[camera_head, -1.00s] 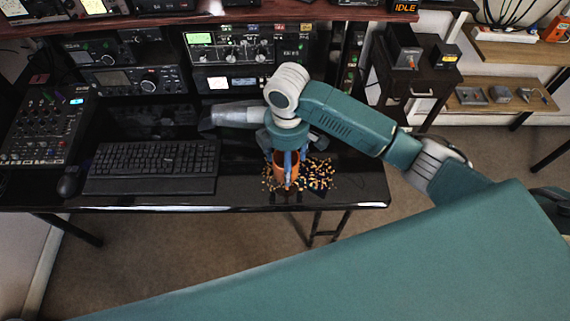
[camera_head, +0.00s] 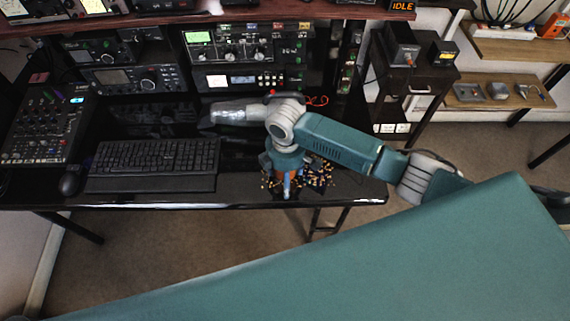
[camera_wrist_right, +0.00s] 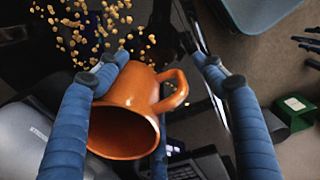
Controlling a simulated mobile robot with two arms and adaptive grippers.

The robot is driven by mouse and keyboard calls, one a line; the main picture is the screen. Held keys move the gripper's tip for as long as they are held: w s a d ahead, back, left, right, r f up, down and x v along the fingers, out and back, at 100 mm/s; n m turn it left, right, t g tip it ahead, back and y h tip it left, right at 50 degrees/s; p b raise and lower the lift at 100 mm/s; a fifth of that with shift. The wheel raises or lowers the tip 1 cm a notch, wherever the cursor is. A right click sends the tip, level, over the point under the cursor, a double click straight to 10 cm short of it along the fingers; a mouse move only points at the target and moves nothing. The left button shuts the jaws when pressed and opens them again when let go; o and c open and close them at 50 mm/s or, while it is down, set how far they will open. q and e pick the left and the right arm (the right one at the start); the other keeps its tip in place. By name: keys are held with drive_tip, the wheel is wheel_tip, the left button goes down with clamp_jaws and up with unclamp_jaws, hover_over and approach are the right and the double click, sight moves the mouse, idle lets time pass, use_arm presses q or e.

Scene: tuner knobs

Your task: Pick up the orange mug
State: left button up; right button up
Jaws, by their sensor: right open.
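The orange mug (camera_wrist_right: 131,88) shows large in the right wrist view, between my right gripper's blue padded fingers. The left finger is close to or touching the mug; I cannot tell which. A clear gap lies between the handle and the right finger. In the head view my right gripper (camera_head: 284,188) points down near the desk's front edge and hides most of the mug. My left gripper is out of view.
Small yellow and orange bits (camera_head: 318,177) lie scattered around the mug on the black desk (camera_head: 350,193). A keyboard (camera_head: 155,160), a mouse (camera_head: 70,182) and a mixer (camera_head: 45,125) stand to the left. Radio equipment (camera_head: 248,45) lines the back. The desk's right front corner is clear.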

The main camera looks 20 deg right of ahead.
clamp_jaws()
drive_tip(key=shift+r, duration=0.15)
idle(0.4)
